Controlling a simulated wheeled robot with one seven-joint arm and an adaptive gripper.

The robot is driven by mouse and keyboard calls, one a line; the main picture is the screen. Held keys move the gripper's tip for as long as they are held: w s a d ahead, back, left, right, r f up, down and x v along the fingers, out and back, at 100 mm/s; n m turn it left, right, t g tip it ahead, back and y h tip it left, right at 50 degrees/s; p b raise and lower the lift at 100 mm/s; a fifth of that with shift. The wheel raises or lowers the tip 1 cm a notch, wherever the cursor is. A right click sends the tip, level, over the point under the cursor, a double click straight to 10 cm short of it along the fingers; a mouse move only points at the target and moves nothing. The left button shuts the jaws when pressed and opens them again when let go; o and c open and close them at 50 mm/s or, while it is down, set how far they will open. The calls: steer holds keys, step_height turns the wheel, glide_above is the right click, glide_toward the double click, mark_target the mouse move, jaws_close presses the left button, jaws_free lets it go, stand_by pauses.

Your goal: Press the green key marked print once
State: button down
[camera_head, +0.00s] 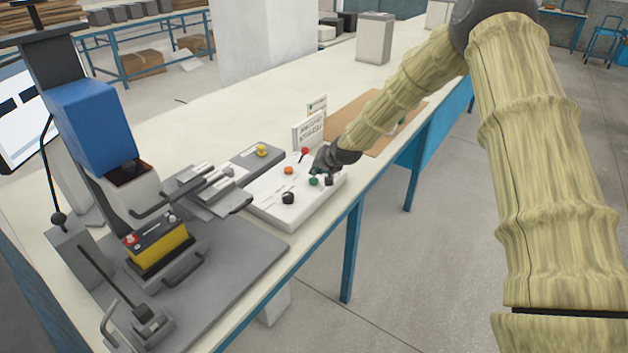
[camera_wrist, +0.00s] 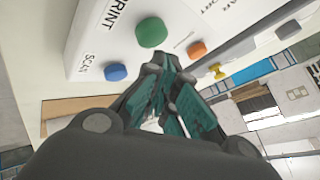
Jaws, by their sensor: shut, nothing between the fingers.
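The green key (camera_wrist: 151,32) is a round button on a white control panel (camera_head: 270,206), with the word PRINT printed beside it in the wrist view. In the head view the green key (camera_head: 313,182) shows right below my gripper (camera_head: 316,171). My gripper is shut and empty, its fingers pointing at the panel. In the wrist view my fingertips (camera_wrist: 163,68) lie just below the green key in the picture, and a small gap shows between them. I cannot tell how high the tips are above the panel.
A blue key (camera_wrist: 115,72) marked SCAN and an orange key (camera_wrist: 196,48) sit near the green one. A black knob (camera_head: 288,198) and a red-tipped lever (camera_head: 304,151) are also on the panel. A press stand with a yellow battery (camera_head: 157,247) stands left.

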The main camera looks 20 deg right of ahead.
mark_target(316, 179)
steer(key=shift+f, duration=0.15)
stand_by(0.5)
steer(key=shift+f, duration=0.3)
steer(key=shift+f+b, duration=0.5)
stand_by(1.0)
steer(key=shift+r, duration=0.1)
steer(key=shift+r+p, duration=0.45)
steer(key=shift+r, duration=0.4)
steer(key=shift+r, duration=0.1)
steer(key=shift+r+p, duration=1.25)
steer(key=shift+r, duration=1.15)
